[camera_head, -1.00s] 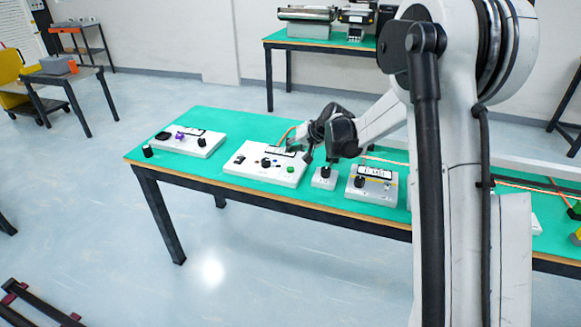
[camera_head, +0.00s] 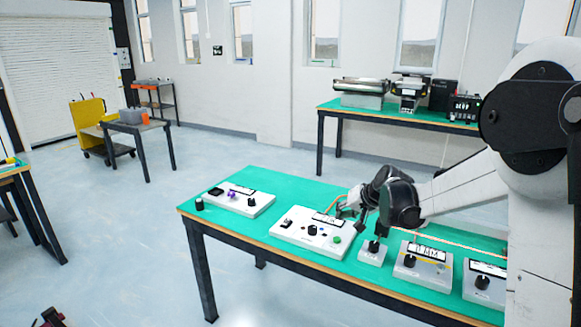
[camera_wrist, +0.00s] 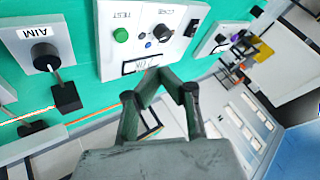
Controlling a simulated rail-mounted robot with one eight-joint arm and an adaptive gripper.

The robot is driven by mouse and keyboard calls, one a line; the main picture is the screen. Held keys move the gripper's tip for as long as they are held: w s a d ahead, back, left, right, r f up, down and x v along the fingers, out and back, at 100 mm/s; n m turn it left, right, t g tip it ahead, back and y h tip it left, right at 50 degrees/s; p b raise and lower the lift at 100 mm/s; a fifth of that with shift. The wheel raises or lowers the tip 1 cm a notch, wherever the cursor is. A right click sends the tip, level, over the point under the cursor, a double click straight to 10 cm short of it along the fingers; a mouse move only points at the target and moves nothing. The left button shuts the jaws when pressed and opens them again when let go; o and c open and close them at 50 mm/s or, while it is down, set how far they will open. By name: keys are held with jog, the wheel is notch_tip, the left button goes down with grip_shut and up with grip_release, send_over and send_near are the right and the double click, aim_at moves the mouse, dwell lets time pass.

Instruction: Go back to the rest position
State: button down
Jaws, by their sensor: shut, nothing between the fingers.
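My gripper (camera_wrist: 157,75) shows in the wrist view with its two fingertips brought together and nothing between them. It points toward the lower edge of a white control box (camera_wrist: 112,62) with a green button, a dark knob and a small display. In the head view my gripper (camera_head: 350,212) hangs over the green-topped table (camera_head: 300,193), close to the same white control box (camera_head: 290,232). I cannot tell from these views whether the fingertips touch the box.
A small box with a black knob (camera_head: 371,256) and a display box (camera_head: 422,277) stand to the right. Another control box (camera_head: 258,206) stands to the left. A rear table (camera_head: 335,107) carries equipment.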

jog(key=s+a+r+n+h, duration=0.1)
jog(key=s+r, duration=0.4)
jog(key=s, duration=0.6)
jog(key=s+r+h, duration=0.1)
jog(key=s+r, duration=0.4)
jog(key=s, duration=0.6)
jog(key=s+f+h, duration=0.1)
jog(key=s, duration=0.9)
jog(key=s+d+f+n+h, duration=0.1)
jog(key=s, duration=0.9)
jog(key=shift+d+f+p, duration=0.25)
jog(key=shift+p, duration=0.1)
